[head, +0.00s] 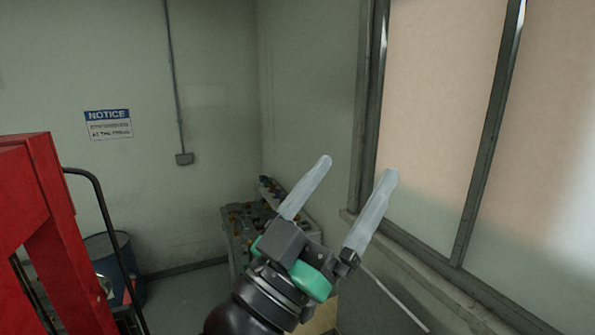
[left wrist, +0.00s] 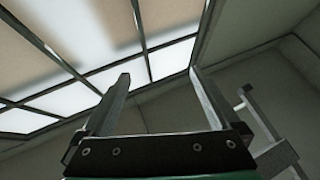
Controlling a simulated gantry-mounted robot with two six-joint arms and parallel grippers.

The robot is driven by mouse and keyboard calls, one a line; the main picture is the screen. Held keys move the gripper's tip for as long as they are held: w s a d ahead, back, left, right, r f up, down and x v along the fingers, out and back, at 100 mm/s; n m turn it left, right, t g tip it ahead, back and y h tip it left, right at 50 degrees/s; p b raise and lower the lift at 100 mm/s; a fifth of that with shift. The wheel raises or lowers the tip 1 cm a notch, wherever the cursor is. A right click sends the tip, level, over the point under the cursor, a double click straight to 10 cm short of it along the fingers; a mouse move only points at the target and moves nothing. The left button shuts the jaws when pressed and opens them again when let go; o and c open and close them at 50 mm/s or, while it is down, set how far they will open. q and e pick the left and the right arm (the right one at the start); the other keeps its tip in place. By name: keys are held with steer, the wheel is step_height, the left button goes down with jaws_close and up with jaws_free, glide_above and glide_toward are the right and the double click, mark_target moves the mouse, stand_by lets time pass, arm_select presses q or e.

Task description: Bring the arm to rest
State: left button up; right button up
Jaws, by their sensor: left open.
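My left gripper (head: 346,181) is raised in the lower middle of the head view, with its two pale fingers spread apart and pointing up. Nothing is between the fingers. In the left wrist view my left gripper (left wrist: 160,85) is also open and empty, facing the upper wall and the window. No gate valve can be made out in either view. My right gripper is in neither view.
A window (head: 440,110) with dark frames fills the right side. A cluttered workbench (head: 240,225) stands in the corner behind my gripper. A red metal frame (head: 50,240) and a dark blue barrel (head: 125,262) are at left. A notice sign (head: 108,124) hangs on the wall.

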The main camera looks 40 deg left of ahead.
arm_select(q)
steer(key=s+r+m+t+h, duration=0.1)
steer(key=s+r, duration=0.3)
steer(key=s, duration=0.5)
steer(key=shift+d+r+t, duration=0.2)
steer(key=shift+d+t, duration=0.15)
steer(key=shift+t, duration=0.45)
